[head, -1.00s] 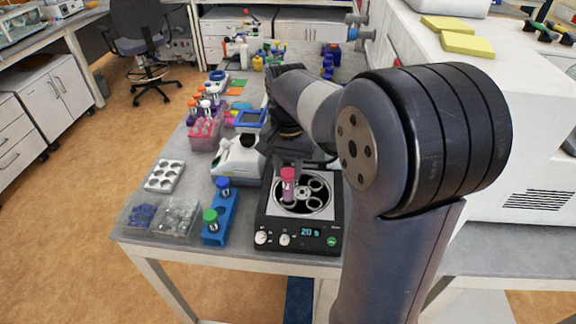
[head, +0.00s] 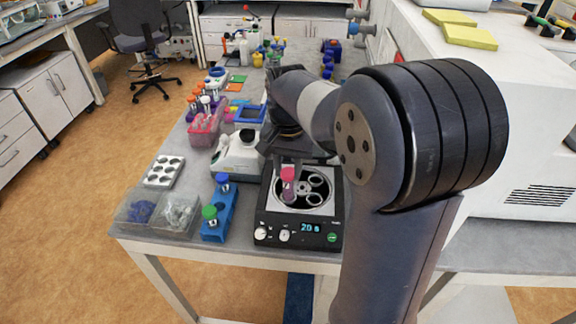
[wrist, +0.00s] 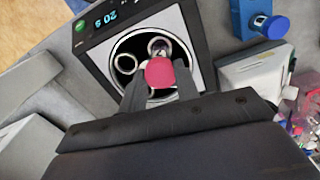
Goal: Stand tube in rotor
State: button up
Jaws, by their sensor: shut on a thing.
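A tube with a pink-red cap (head: 288,175) is upright at the centrifuge, and its cap also shows in the wrist view (wrist: 159,73). My gripper (head: 289,163) is shut on this tube near the cap; the fingers also show in the wrist view (wrist: 160,88). The rotor (head: 317,190) is a dark bowl with pale ring-shaped holders inside the open centrifuge (head: 275,219). In the wrist view the rotor (wrist: 127,63) shows rings beside and behind the cap. The tube's lower end is over or within the rotor's left side; whether it sits in a ring is hidden.
A blue rack (head: 226,212) with a green-capped and a blue-capped tube stands left of the centrifuge. Clear bins (head: 178,214) and a white tray with wells (head: 165,172) are further left. A white device (head: 238,155) and a pink rack (head: 204,130) stand behind.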

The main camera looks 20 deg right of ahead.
aim_at(288, 182)
jog(key=shift+f, duration=0.1)
dwell(0.3)
jog(key=shift+f+b, duration=0.75)
jog(key=shift+f, duration=0.35)
jog(key=shift+f, duration=0.15)
jog(key=shift+f+b, duration=0.8)
jog(key=shift+f, duration=0.3)
jog(key=o, duration=1)
jog(key=shift+c, duration=0.2)
jog(key=shift+r, duration=0.1)
